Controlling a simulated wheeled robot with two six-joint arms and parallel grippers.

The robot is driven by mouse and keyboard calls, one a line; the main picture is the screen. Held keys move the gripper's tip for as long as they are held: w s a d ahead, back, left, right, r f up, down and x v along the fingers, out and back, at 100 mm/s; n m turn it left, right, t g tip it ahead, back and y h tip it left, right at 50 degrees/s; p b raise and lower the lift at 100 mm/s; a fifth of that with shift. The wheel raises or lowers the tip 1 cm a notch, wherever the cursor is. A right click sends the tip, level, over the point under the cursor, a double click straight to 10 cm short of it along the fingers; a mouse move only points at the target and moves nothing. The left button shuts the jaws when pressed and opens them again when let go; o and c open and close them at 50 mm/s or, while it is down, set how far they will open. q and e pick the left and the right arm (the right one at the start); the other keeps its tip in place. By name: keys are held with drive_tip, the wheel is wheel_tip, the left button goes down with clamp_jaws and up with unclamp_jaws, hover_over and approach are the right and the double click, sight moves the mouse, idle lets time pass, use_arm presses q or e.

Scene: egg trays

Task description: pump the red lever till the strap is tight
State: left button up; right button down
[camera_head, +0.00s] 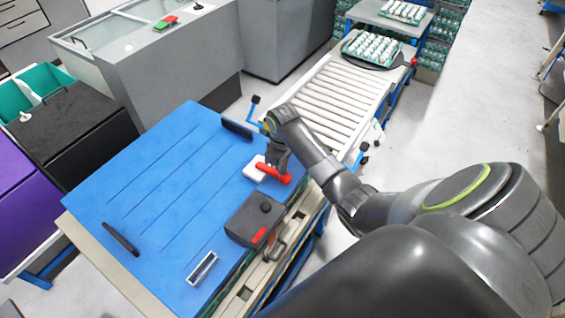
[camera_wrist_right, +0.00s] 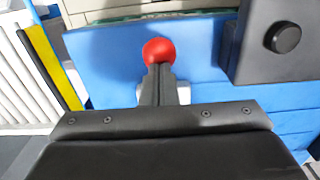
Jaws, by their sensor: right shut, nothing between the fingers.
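The red lever (camera_head: 274,174) lies at the right edge of a blue work surface, beside a small white block (camera_head: 254,168). In the right wrist view its rounded red end (camera_wrist_right: 160,50) shows just beyond my fingertips. My right gripper (camera_head: 283,163) is shut and empty, pointing down at the lever. It also shows in the wrist view, with its dark fingers together (camera_wrist_right: 156,76). I cannot tell whether the fingertips touch the lever. The gripper hides part of the lever, and I cannot make out a strap. My left gripper is not in view.
A dark box (camera_head: 240,222) with a black knob stands near the lever on the blue surface (camera_head: 160,190). A metal-framed piece (camera_head: 202,268) and two black bars lie on it. A roller conveyor (camera_head: 335,95) with an egg tray (camera_head: 372,34) is behind.

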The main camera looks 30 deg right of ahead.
drive_tip(key=r, duration=0.1)
drive_tip(key=p, duration=0.1)
drive_tip(key=r, duration=0.1)
drive_tip(key=shift+w+a+r, duration=0.15)
drive_tip(key=shift+w+r, duration=0.1)
drive_tip(key=shift+r, duration=0.05)
drive_tip(key=shift+w+r, duration=0.15)
drive_tip(key=shift+r, duration=0.15)
drive_tip(key=shift+w+r, duration=0.1)
drive_tip(key=shift+r, duration=0.95)
drive_tip(key=shift+s+f+b, duration=0.15)
drive_tip(key=shift+f+b, duration=0.05)
drive_tip(key=shift+f, duration=0.7)
drive_tip(key=shift+s+f+b, duration=0.2)
drive_tip(key=shift+f+b, duration=0.05)
drive_tip(key=shift+f, duration=0.7)
drive_tip(key=shift+s+f+b, duration=0.15)
drive_tip(key=shift+f+b, duration=0.05)
drive_tip(key=shift+f, duration=0.7)
drive_tip(key=shift+w+r+p, duration=0.2)
drive_tip(key=shift+r+p, duration=0.3)
drive_tip(key=shift+r, duration=0.25)
drive_tip(key=shift+w+r+p, duration=0.15)
drive_tip(key=shift+r+p, duration=0.3)
drive_tip(key=shift+r, duration=0.3)
drive_tip(key=shift+w+a+r, duration=0.1)
drive_tip(key=shift+r, duration=0.15)
drive_tip(key=shift+w+r, duration=0.1)
drive_tip(key=shift+r, duration=0.85)
